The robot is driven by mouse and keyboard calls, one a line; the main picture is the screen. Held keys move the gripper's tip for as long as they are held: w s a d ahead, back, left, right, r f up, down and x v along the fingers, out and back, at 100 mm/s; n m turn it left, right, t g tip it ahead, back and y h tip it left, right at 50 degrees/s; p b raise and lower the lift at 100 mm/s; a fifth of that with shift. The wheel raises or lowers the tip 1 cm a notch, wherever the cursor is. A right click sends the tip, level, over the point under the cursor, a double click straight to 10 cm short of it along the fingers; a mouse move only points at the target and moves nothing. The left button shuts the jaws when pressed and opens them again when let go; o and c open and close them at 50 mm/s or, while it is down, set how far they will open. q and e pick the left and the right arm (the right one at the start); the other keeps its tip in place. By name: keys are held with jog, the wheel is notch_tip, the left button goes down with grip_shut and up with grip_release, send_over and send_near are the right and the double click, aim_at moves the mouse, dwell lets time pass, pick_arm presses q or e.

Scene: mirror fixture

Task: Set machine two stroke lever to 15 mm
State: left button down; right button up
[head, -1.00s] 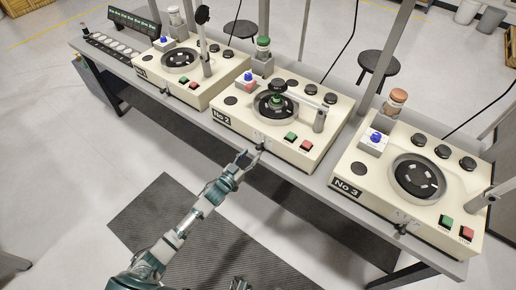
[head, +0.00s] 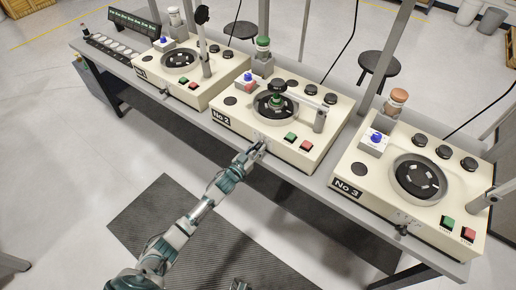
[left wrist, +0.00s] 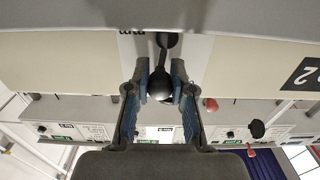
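Machine two (head: 232,112), a cream box labelled No 2, stands in the middle of the bench with a dark round dial on top. Its stroke lever is on the front face; in the left wrist view it is a dark stem with a black ball knob (left wrist: 160,84). My left gripper (head: 260,147) is at that front face and hides most of the lever in the head view. In the left wrist view its fingers (left wrist: 161,75) stand apart on both sides of the knob, with little gap. The lever's scale reading is not legible. A small part of what seems my right gripper (head: 240,285) shows at the bottom edge.
Machine one (head: 182,75) stands to the left and machine three (head: 375,205) to the right on the same grey bench. Green (head: 290,137) and red (head: 306,146) buttons sit close to the left gripper.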

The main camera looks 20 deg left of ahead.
pick_arm(q)
jog(key=shift+d, duration=0.1)
pick_arm(e)
jog(key=shift+r, duration=0.1)
pick_arm(q)
jog(key=m, duration=0.1)
jog(key=m+p, duration=0.1)
jog(key=shift+s+d+m, duration=0.15)
jog(key=shift+d+m, duration=0.15)
jog(key=shift+s+d+f+m, duration=0.1)
jog(key=shift+d+f+m, duration=0.15)
jog(key=shift+m, duration=0.55)
pick_arm(e)
jog(key=shift+s+d+f, duration=0.1)
jog(key=shift+s+f, duration=0.3)
jog(key=shift+f, duration=0.2)
jog(key=shift+s+f, duration=0.35)
jog(key=shift+f, duration=0.2)
pick_arm(q)
jog(key=c, duration=1)
grip_release()
jog(key=v, duration=1.2)
